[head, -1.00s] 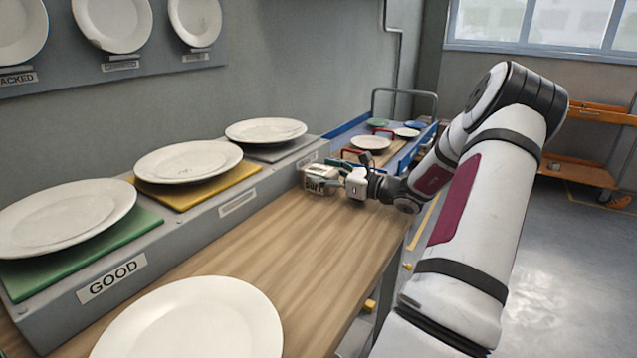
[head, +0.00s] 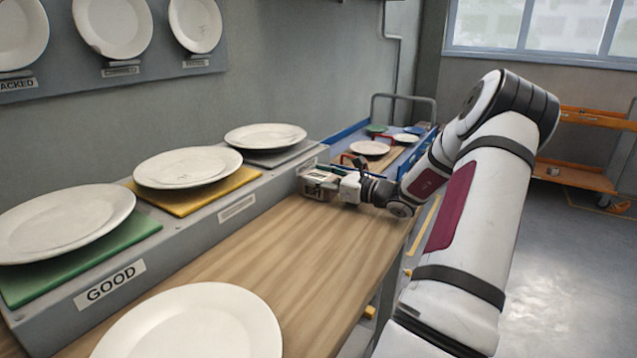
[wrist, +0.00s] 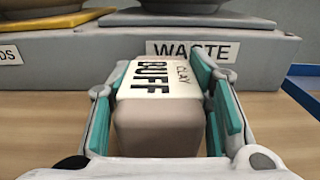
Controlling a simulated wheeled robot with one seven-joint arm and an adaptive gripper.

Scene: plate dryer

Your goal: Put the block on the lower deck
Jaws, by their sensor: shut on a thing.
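The block (wrist: 158,108) is a grey-brown clay block with a pale band reading "BUFF CLAY". My gripper (wrist: 165,92) is shut on it, with teal pads along both sides. In the head view the block (head: 317,184) is at the far end of the wooden worktop, in front of the grey ledge; I cannot tell whether it touches the wood. An orange trolley at the right back has a lower deck (head: 573,172) that looks mostly bare. A blue cart (head: 345,134) behind the worktop holds plates on its upper surface; its lower part is hidden.
A large white plate (head: 190,325) lies on the near worktop (head: 285,255). Several plates sit on coloured pads along the ledge (head: 185,240). The "WASTE" label (wrist: 193,51) is just beyond the block. Open floor (head: 570,260) lies at the right.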

